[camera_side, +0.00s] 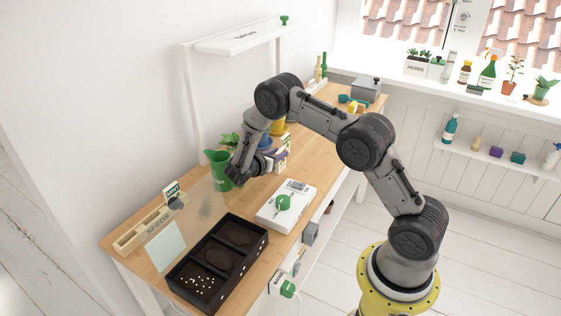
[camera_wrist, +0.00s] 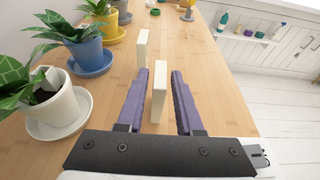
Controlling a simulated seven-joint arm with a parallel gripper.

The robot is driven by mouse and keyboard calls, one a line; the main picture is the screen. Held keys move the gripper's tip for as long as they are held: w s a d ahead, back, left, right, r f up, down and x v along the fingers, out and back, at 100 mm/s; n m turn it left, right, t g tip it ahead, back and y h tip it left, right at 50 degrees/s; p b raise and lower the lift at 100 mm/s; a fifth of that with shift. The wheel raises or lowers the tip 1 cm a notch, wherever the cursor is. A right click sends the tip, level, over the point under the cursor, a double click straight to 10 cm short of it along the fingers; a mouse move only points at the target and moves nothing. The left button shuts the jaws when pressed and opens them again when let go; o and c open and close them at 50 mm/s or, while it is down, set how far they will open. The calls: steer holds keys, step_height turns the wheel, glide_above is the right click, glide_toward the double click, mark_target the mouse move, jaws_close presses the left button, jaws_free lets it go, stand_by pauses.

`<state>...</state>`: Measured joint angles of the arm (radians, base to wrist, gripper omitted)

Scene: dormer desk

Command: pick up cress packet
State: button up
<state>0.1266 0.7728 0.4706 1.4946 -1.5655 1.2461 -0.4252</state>
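My gripper (camera_wrist: 160,73) has two purple fingers spread apart, low over the desk and pointing along it. A cream, upright packet (camera_wrist: 158,94) stands in the gap between them, with clear space on both sides. A second cream packet (camera_wrist: 142,47) stands farther ahead and slightly left. Only narrow edges show in the wrist view, so I cannot read which is the cress packet. In the side view my gripper (camera_side: 277,160) is beside the packets, partly covered by my arm. A packet marked MINT (camera_side: 172,188) stands in the seed box at the left.
A white pot with a plant (camera_wrist: 53,105), a blue pot (camera_wrist: 89,55) and a yellow pot line the left. A green jug (camera_side: 218,166), white scale (camera_side: 287,206) and black soil tray (camera_side: 219,262) are on the desk. The wood right of the packets is clear.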

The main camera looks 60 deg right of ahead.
steer(key=shift+f, duration=0.7)
steer(key=x, duration=0.5)
steer(key=shift+c, duration=0.3)
jaws_close()
